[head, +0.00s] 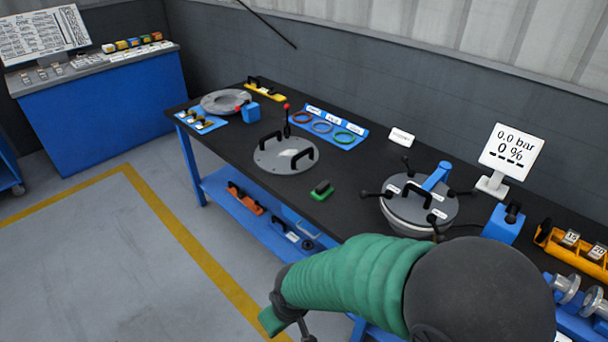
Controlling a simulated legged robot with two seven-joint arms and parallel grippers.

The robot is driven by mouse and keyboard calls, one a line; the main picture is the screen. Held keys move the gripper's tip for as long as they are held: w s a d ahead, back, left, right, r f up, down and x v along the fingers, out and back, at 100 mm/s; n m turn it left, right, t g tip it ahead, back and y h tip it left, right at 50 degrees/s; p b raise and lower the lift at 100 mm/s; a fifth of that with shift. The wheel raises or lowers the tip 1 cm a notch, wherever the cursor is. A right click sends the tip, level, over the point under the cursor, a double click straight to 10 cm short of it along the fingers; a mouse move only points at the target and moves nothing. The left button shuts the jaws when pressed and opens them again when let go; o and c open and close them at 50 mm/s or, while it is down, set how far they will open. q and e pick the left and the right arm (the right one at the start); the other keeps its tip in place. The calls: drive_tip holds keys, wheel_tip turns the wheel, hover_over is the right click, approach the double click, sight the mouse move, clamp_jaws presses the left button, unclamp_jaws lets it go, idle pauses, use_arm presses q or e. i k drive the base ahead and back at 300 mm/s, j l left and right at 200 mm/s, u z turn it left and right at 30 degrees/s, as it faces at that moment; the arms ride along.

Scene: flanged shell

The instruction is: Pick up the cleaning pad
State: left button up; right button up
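The cleaning pad (322,190) appears to be the small green block with a black handle on top. It lies on the dark workbench near its front edge, between the round grey lid and the flanged vessel. My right arm, in a green sleeve, comes in from the lower right. My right gripper (287,323) is low in front of the bench, apart from the pad and nearer to me. Its fingers are partly cut off by the bottom edge and a green piece shows beside it, so its opening is unclear. My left gripper is not in view.
On the workbench (235,180) stand a round grey lid (286,154) with black handles and a flanged vessel (418,207) with clamp levers. A blue tray (328,129) holds coloured rings. A display (511,149) reads 0.0 bar. Bench surface around the pad is clear.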

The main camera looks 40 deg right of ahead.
sight(322, 191)
drive_tip(key=i+z, duration=0.4)
drive_tip(key=i+j+z, duration=0.15)
drive_tip(key=z, duration=0.3)
drive_tip(key=i+j+z, duration=0.55)
drive_tip(key=z, duration=0.3)
drive_tip(key=i+j+z, duration=0.2)
drive_tip(key=z, duration=0.2)
drive_tip(key=i+j+z, duration=0.15)
drive_tip(key=z, duration=0.3)
drive_tip(key=i+j+z, duration=0.1)
drive_tip(key=j+z, duration=0.3)
drive_tip(key=i+j+z, duration=0.1)
drive_tip(key=j+z, duration=0.2)
drive_tip(key=z, duration=0.15)
drive_tip(key=j+z, duration=0.65)
drive_tip(key=z, duration=0.2)
drive_tip(key=j+z, duration=0.15)
drive_tip(key=j, duration=0.2)
drive_tip(key=k, duration=0.05)
